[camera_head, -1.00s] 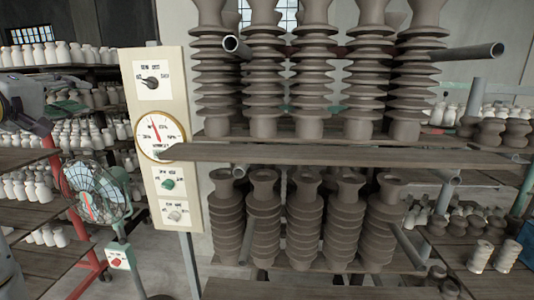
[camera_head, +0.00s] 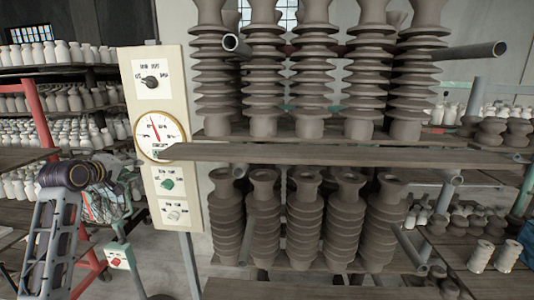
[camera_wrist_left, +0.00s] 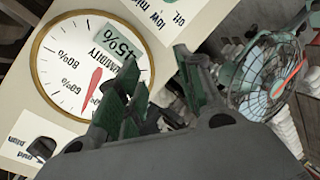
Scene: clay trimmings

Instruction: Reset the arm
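My left arm rises from the lower left in the head view. Its gripper (camera_head: 126,178) is in front of the fan, close to the left edge of the cream control panel (camera_head: 187,120). In the left wrist view the two dark green fingers (camera_wrist_left: 155,75) stand apart with nothing between them. The panel's round humidity gauge (camera_wrist_left: 75,65) is beyond them, with a red needle and a 45% readout; it also shows in the head view (camera_head: 160,136). My right gripper is in neither current view.
A caged fan (camera_wrist_left: 262,75) stands behind my left gripper. A small switch box (camera_head: 119,257) with a red knob is below. Racks of brown ribbed insulators (camera_head: 314,80) fill the middle and right. Pipe ends (camera_head: 480,52) stick out. White pieces (camera_head: 60,52) line shelves at left.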

